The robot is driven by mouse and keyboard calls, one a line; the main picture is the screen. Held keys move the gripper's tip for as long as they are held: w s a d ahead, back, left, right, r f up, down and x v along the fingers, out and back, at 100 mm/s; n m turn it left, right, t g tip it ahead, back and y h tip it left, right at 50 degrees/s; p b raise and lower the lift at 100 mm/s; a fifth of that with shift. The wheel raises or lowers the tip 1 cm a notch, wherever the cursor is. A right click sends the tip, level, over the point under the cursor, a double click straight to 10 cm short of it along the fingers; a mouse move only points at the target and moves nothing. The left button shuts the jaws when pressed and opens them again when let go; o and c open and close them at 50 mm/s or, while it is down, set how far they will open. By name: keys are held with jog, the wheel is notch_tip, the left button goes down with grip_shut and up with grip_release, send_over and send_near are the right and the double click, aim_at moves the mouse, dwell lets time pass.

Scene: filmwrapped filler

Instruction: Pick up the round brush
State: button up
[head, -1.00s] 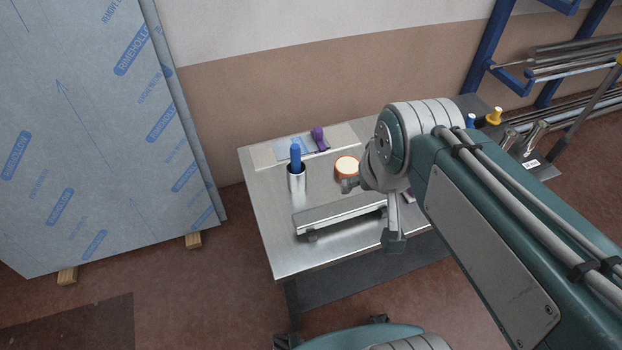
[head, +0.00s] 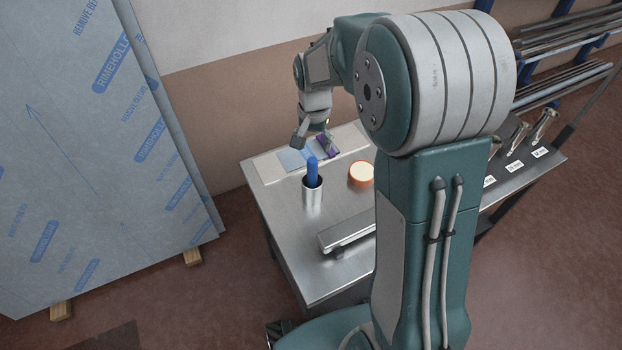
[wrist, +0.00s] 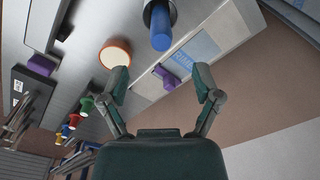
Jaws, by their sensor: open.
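A blue handle (head: 312,172) stands upright in a metal cup (head: 313,197) on the steel table. Its lower end is hidden in the cup, so I cannot confirm that it is the round brush. The blue handle also shows at the top of the wrist view (wrist: 160,27). My gripper (head: 313,140) is open and empty, above and behind the cup near the table's back edge. In the wrist view its fingers (wrist: 161,80) are spread apart, with a purple-handled tool (wrist: 165,77) lying beyond the gap. That tool also shows in the head view (head: 327,144).
An orange-rimmed round item (head: 361,175) sits right of the cup. A flat metal bar (head: 347,232) lies in front. A blue film piece (head: 294,159) lies at the back. A film-wrapped panel (head: 100,150) stands left. Several coloured handles (wrist: 85,104) show in the wrist view.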

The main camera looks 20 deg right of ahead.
aim_at(311, 160)
jog(key=shift+w+d+f, duration=0.1)
jog(key=shift+w+f, duration=0.15)
jog(key=shift+f, duration=0.55)
jog(key=f, duration=0.5)
jog(key=shift+a+f, duration=0.1)
jog(key=shift+a, duration=0.15)
jog(key=f, duration=0.5)
jog(key=shift+d, duration=0.2)
grip_shut()
